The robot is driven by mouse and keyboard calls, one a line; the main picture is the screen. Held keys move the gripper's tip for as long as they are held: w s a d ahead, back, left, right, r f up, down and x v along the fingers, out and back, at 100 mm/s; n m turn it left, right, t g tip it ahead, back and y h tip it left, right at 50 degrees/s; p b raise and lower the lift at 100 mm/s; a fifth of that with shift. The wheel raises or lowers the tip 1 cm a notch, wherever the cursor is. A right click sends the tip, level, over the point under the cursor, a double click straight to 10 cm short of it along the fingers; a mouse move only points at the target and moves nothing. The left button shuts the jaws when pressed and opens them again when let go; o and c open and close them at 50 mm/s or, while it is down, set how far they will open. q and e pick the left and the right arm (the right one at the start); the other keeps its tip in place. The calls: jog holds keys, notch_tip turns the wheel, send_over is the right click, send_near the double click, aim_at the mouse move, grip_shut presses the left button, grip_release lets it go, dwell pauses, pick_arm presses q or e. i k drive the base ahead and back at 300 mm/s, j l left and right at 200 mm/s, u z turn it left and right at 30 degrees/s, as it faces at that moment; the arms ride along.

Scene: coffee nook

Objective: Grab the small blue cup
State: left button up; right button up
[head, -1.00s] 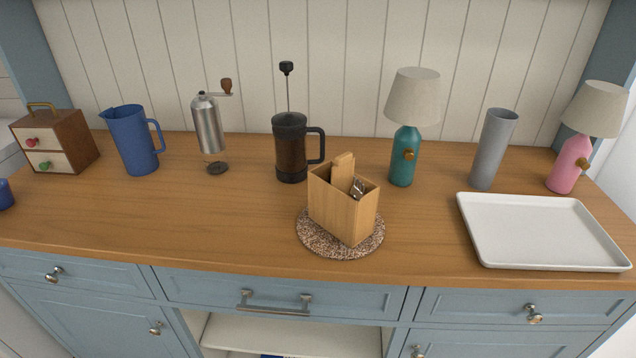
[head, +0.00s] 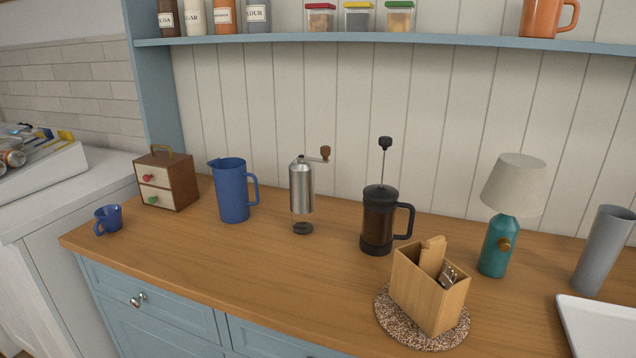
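The small blue cup (head: 109,219) stands upright near the left end of the wooden counter in the head view. Its handle points toward the front left. It stands in front of the small drawer box and left of the taller blue pitcher (head: 232,190). Neither of my grippers shows in the head view.
A wooden box with two small drawers (head: 168,181) stands behind the cup. A metal grinder (head: 302,187), a French press (head: 378,221), a wooden utensil holder (head: 427,289) on a round speckled mat (head: 385,318) and a teal lamp (head: 497,245) stand farther right. The counter's front left is clear.

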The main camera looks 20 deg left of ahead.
aim_at(109, 217)
jog(key=u, duration=1.85)
jog(key=i+j+z, duration=0.15)
jog(key=i+j, duration=0.2)
jog(key=i+j+z, duration=0.15)
jog(key=j, duration=0.4)
jog(key=i+l, duration=0.05)
jog(key=i, duration=0.1)
